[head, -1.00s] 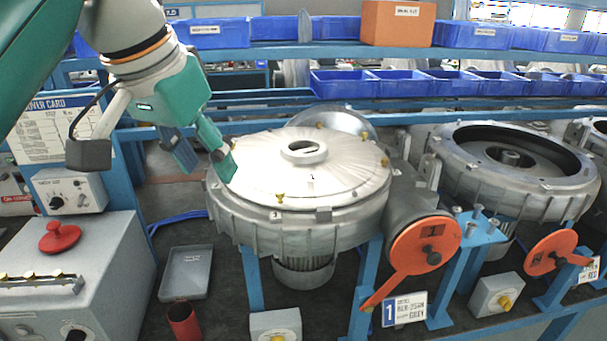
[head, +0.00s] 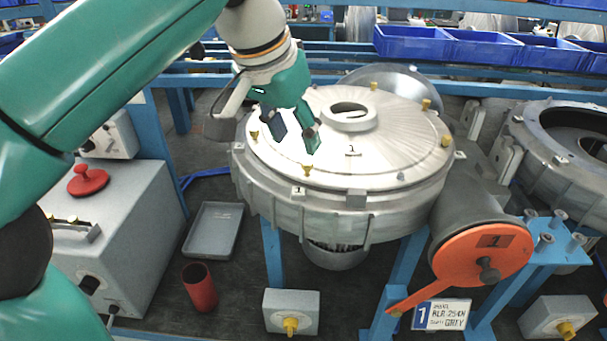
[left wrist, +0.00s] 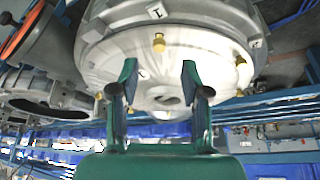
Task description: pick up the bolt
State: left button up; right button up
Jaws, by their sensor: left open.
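Several small brass bolts stand around the rim of the pale round cover (head: 390,150) on the nearest blower. One bolt (head: 308,170) is at the cover's front edge, and another bolt (head: 254,135) is at its left edge. My left gripper (head: 294,133) is open and empty over the cover's front-left part, with the front bolt just below its fingers in the picture. In the left wrist view a bolt (left wrist: 159,42) stands upright past the fingertips, in line with the gap between the fingers (left wrist: 159,70), not between them. My right gripper is out of view.
An orange-handled valve disc (head: 470,255) is at the blower's front right. A grey tray (head: 212,231), a red cup (head: 200,287) and a control box with a red knob (head: 88,181) are at left. Blue bins (head: 490,45) line the back shelf.

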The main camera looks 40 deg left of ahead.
aim_at(306, 163)
pick_arm(q)
jog(key=shift+x, duration=3.45)
jog(key=shift+d, duration=0.1)
grip_shut()
